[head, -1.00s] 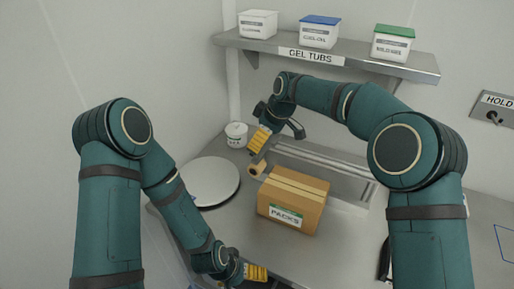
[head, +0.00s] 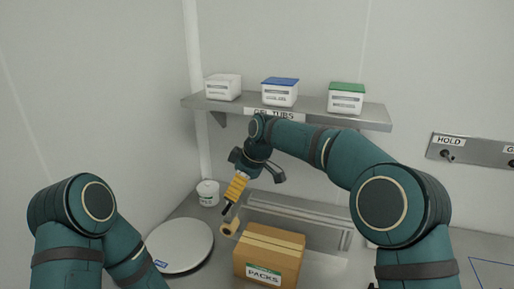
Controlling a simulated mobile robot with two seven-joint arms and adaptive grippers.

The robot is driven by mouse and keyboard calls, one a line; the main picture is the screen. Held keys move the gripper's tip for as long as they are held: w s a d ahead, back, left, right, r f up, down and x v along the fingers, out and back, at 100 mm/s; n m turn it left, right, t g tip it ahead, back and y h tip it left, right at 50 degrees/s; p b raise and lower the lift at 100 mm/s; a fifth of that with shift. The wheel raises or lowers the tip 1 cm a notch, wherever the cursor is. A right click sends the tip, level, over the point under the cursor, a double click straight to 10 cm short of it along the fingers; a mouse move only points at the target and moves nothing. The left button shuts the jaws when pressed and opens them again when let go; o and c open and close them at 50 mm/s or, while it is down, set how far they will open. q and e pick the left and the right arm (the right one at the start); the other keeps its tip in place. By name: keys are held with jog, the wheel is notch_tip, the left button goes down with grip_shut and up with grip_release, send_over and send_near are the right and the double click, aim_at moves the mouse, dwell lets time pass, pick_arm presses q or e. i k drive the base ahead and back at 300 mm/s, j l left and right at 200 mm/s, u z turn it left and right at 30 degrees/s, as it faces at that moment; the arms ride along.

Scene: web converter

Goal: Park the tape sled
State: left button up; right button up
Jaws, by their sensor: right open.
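A tan tape roll (head: 230,229), which looks like part of the tape sled, is at the left end of a long metal rail (head: 295,212) behind the box. The sled's body cannot be made out clearly.
A cardboard box (head: 269,258) labelled PACKS stands in front of the rail. A round pale plate (head: 180,246) and a white tub (head: 208,193) are to the left. A shelf (head: 300,108) labelled GEL TUBS holds three tubs. A HOLD panel (head: 470,150) is on the right wall.

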aim_at(236, 208)
jog(key=k, duration=0.95)
